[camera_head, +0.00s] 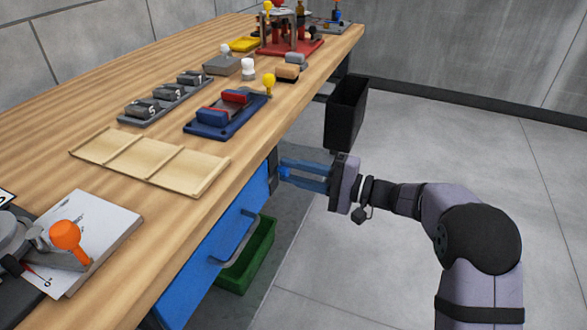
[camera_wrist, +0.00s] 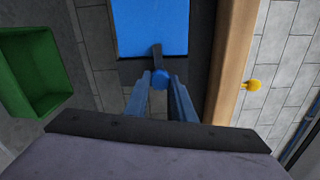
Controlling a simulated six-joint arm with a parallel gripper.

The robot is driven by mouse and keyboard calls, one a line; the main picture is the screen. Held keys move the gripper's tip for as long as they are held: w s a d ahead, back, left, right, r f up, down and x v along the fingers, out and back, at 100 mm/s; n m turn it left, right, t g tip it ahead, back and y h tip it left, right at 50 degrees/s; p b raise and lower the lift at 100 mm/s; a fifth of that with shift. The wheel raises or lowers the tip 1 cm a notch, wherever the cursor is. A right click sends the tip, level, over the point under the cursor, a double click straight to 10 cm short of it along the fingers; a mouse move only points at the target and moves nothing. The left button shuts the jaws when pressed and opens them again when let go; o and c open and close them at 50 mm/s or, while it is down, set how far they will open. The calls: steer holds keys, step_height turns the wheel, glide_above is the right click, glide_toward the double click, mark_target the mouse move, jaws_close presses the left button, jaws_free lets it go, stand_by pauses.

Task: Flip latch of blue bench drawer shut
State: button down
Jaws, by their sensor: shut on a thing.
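The blue bench drawer (camera_head: 208,262) sits under the table edge, with its front flush or nearly so and a grey bar handle (camera_head: 235,240) on it. In the wrist view the blue drawer front (camera_wrist: 150,28) is at the top. The latch shows there as a dark lever (camera_wrist: 157,52) with a blue knob (camera_wrist: 160,76) at its end. My gripper (camera_head: 284,173) reaches in from the right at the drawer's far end. In the wrist view my gripper (camera_wrist: 161,82) is shut on the blue latch knob, with a blue finger on each side. The latch's pivot is hard to make out.
The wooden table edge (camera_wrist: 229,60) runs close beside my gripper. A green bin (camera_head: 247,258) stands on the floor below the drawer. A black bin (camera_head: 346,112) hangs at the bench's side beyond my gripper. The floor at right is clear.

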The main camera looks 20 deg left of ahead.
steer(key=shift+m, duration=0.5)
steer(key=c, duration=1.5)
jaws_free()
steer(key=shift+d, duration=0.15)
steer(key=shift+d+p, duration=0.35)
steer(key=shift+d, duration=3.2)
